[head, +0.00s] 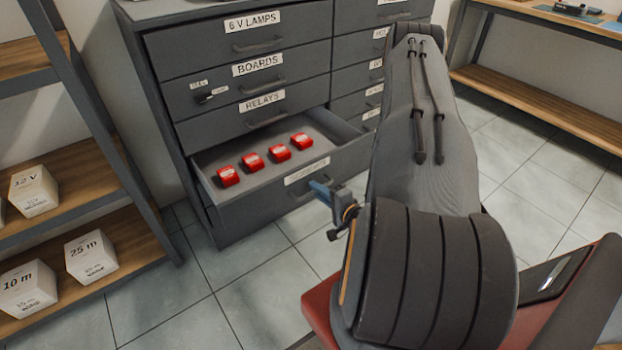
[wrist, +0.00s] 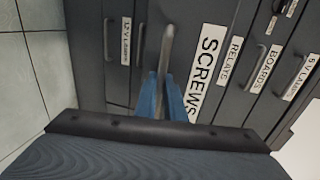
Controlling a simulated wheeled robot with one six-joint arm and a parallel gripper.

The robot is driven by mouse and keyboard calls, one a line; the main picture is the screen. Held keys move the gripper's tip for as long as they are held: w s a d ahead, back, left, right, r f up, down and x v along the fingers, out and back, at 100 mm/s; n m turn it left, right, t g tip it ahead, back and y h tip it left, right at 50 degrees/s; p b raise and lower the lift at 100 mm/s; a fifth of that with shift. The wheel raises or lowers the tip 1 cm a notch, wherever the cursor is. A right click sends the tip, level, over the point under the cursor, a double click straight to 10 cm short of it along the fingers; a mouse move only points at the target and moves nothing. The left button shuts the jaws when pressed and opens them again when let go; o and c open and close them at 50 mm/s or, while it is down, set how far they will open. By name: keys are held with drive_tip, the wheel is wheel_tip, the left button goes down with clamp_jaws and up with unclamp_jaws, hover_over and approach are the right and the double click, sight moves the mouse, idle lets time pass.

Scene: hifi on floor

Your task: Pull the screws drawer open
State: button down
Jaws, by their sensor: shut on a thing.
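The screws drawer (head: 265,200) stands pulled out of the grey cabinet in the head view, below the relays drawer. Several small red boxes (head: 252,161) sit in a row inside it. Its front carries a white label, plainly reading SCREWS in the wrist view (wrist: 207,72). My gripper (head: 322,192) is at the drawer front, with its blue fingers closed around the bar handle (wrist: 167,45) in the wrist view.
Closed drawers for relays (head: 225,128), boards (head: 215,92) and 6 V lamps (head: 205,48) are above. A shelf (head: 125,262) with white boxes stands at left. A workbench (head: 530,105) stands at right. Tiled floor (head: 240,290) in front of the cabinet is clear.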

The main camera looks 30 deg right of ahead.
drive_tip(key=shift+s+d, duration=0.1)
drive_tip(key=shift+s, duration=0.45)
drive_tip(key=c, duration=2.1)
unclamp_jaws()
drive_tip(key=p+v, duration=0.1)
drive_tip(key=v, duration=0.6)
drive_tip(key=shift+s, duration=0.4)
